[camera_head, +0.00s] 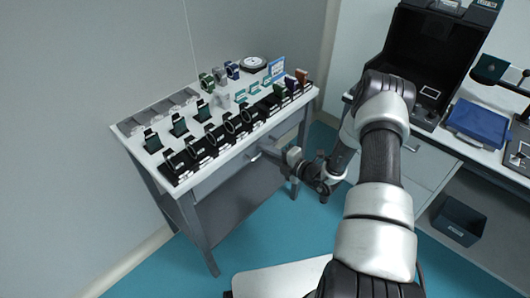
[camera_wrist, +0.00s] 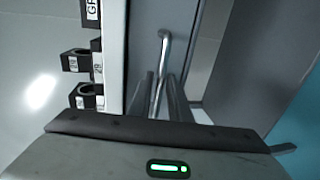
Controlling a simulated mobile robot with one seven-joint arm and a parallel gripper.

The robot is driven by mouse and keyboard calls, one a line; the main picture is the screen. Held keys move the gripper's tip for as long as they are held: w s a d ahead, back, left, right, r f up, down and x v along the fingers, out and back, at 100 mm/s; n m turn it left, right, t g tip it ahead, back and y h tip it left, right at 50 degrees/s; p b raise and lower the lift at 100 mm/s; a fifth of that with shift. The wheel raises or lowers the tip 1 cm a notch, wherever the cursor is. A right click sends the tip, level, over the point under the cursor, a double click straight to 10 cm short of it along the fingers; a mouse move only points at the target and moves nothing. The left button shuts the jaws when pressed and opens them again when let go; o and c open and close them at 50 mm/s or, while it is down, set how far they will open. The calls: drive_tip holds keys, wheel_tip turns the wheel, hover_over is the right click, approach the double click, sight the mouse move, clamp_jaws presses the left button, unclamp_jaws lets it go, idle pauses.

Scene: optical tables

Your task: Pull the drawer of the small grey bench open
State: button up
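The small grey bench (camera_head: 205,213) stands left of centre in the head view, with a white top. Its drawer (camera_head: 222,173) is under the top on the side facing my arm, and its front looks in line with the bench. A metal bar handle (camera_head: 254,156) sticks out of the drawer front. The handle (camera_wrist: 163,60) runs down between my fingers in the wrist view. My gripper (camera_head: 273,152) is at the handle; the fingers also show in the wrist view (camera_wrist: 161,92). They lie on both sides of the bar, close to it. Whether they press on it is unclear.
Black labelled holders (camera_head: 205,145) line the bench top's near edge, with mounts and a round gauge (camera_head: 253,64) behind. A second bench at right carries a black enclosure (camera_head: 432,50) and a blue case (camera_head: 479,122). A dark bin (camera_head: 458,220) sits below. Teal floor is clear between.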

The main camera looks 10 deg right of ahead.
drive_tip(key=shift+w+a, duration=0.2)
drive_tip(key=shift+w, duration=0.1)
clamp_jaws()
drive_tip(key=f+v, duration=0.2)
drive_tip(key=v, duration=0.8)
drive_tip(key=f+p+v, duration=0.1)
drive_tip(key=f+v, duration=0.1)
drive_tip(key=v, duration=0.8)
drive_tip(key=shift+s+d+p, duration=0.3)
drive_tip(key=shift+s+d, duration=0.05)
drive_tip(key=shift+s, duration=0.05)
unclamp_jaws()
